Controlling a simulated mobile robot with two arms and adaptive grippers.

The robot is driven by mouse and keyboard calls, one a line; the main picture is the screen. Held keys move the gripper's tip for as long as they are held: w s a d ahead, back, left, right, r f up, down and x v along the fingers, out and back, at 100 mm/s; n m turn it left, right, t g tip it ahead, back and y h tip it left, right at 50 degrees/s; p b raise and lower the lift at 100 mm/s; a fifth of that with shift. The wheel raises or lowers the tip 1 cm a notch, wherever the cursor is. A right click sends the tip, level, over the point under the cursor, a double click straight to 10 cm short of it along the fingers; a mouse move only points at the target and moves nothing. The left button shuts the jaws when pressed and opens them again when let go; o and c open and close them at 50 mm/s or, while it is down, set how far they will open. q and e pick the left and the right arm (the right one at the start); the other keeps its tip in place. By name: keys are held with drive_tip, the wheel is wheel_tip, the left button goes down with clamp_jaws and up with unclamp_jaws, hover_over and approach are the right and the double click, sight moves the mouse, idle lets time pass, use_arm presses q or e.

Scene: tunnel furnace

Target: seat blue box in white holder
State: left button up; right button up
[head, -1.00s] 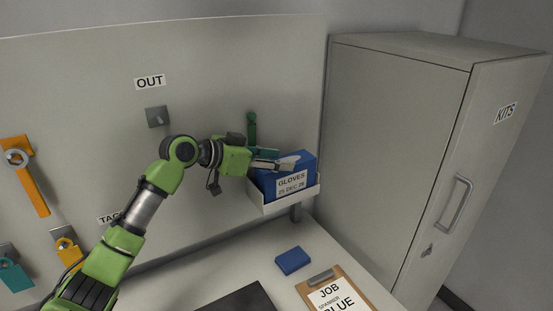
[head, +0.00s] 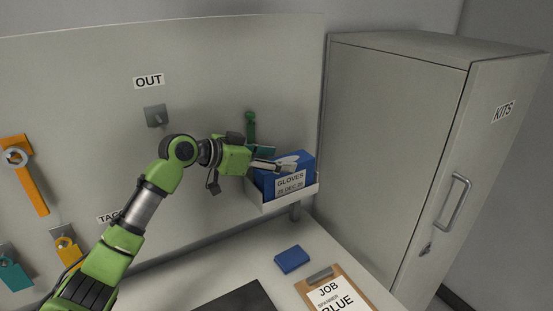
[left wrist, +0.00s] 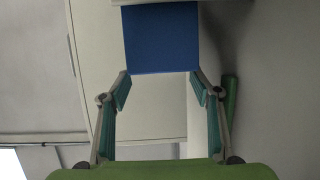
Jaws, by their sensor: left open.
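The blue box (head: 303,162), with a white GLOVES label, sits upright in the white holder (head: 290,201) on the wall panel. The holder's front rim hides the bottom of the box, so I cannot tell whether it is fully down. My left gripper (head: 280,166) is at the box's upper left side. In the left wrist view the blue box (left wrist: 160,38) lies just beyond the fingertips. The fingers of the left gripper (left wrist: 161,82) are spread apart with nothing between them. My right gripper is not in view.
A grey KITS cabinet (head: 400,130) stands close to the right of the holder. Below, the bench carries a small blue block (head: 292,259), a clipboard (head: 335,291) and a dark flat item (head: 235,300). A green item (head: 250,127) hangs behind the gripper.

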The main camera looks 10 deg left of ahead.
use_arm(q)
drive_tip(key=shift+a+f, duration=0.1)
drive_tip(key=shift+a, duration=0.05)
drive_tip(key=v, duration=1.2)
